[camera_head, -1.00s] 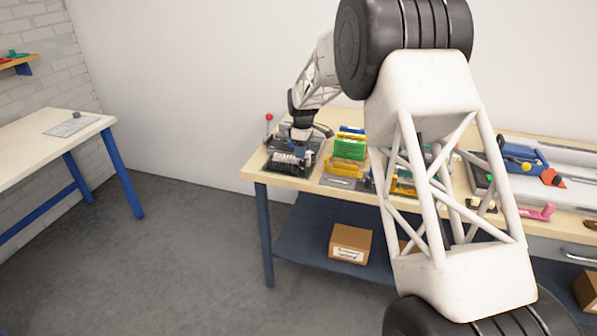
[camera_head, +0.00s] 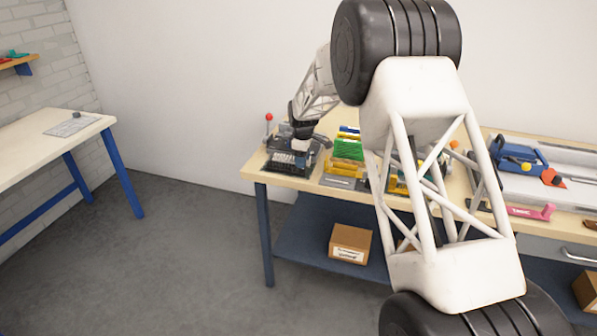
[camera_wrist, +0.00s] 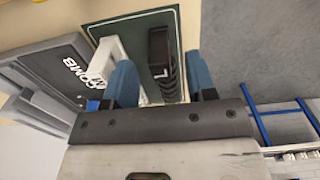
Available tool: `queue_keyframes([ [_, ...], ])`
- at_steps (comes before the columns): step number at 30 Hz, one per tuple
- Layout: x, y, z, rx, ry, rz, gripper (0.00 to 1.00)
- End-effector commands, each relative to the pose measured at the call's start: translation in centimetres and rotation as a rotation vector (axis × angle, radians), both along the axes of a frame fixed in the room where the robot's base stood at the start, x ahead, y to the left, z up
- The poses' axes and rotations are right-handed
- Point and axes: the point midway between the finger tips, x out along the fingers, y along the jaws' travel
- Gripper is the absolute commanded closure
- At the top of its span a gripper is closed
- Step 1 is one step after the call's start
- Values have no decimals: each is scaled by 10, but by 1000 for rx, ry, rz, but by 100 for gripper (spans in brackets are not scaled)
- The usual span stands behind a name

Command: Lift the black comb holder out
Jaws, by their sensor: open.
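In the wrist view a black ridged piece with a white letter L on its end, apparently the black comb holder (camera_wrist: 163,52), stands against a dark green panel (camera_wrist: 136,22). My gripper (camera_wrist: 160,72) is open, with one blue finger on each side of the black piece; it looks untouched, though contact low down is hidden. A white bracket-like part (camera_wrist: 104,60) lies to the left, behind the left finger. In the head view my gripper (camera_head: 303,130) is over a dark comb fixture (camera_head: 290,160) at the bench's left end; the holder cannot be picked out there.
A grey block with white lettering including COMB (camera_wrist: 65,62) is close left of the fingers. In the head view, green and yellow blocks (camera_head: 348,150) stand just right of the fixture, and a red-knobbed lever (camera_head: 269,118) rises behind it. Bare floor lies left of the bench.

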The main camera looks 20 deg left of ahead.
Motion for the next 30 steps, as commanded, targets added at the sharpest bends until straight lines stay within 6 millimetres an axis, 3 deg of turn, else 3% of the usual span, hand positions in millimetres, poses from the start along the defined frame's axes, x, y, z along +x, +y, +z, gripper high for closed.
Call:
queue_keyframes([
  [10, 0, -1, -35, 0, 0, 0, 49],
  [28, 0, -1, -37, 0, 0, 0, 49],
  [30, 0, -1, -37, 0, 0, 0, 58],
])
